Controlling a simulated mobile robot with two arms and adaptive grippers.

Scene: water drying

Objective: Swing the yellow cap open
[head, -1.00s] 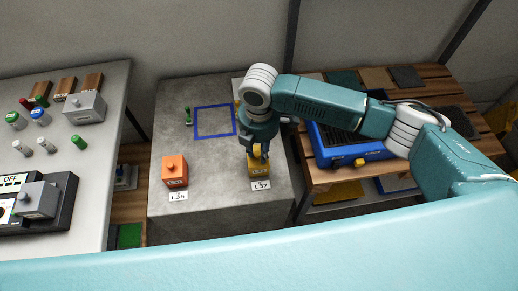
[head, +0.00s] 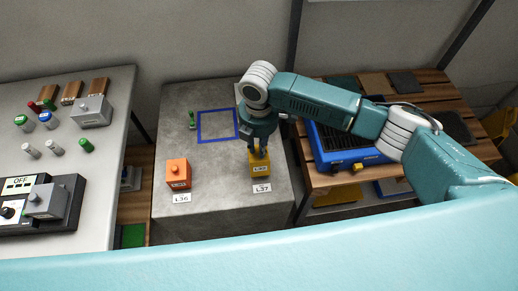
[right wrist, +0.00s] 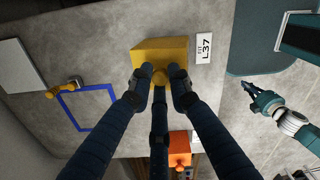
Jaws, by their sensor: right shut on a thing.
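The yellow cap (head: 260,169) is a yellow block on the grey concrete table, behind the label L37 (head: 261,188). In the right wrist view the yellow block (right wrist: 160,48) has a small round knob (right wrist: 160,76) facing me. My right gripper (head: 259,152) is over the block, pointing down, with its fingers shut on the knob. In the right wrist view my right gripper (right wrist: 160,90) covers part of the knob. The block looks seated on the table. My left gripper (right wrist: 254,93) shows small at the right of the right wrist view, away from the block; its opening is unclear.
An orange block (head: 179,174) with label L36 (head: 181,198) stands to the left. A blue square outline (head: 218,125) and a green piece (head: 192,120) are farther back. A blue box (head: 350,145) sits on the wooden table at right. Concrete between the two blocks is clear.

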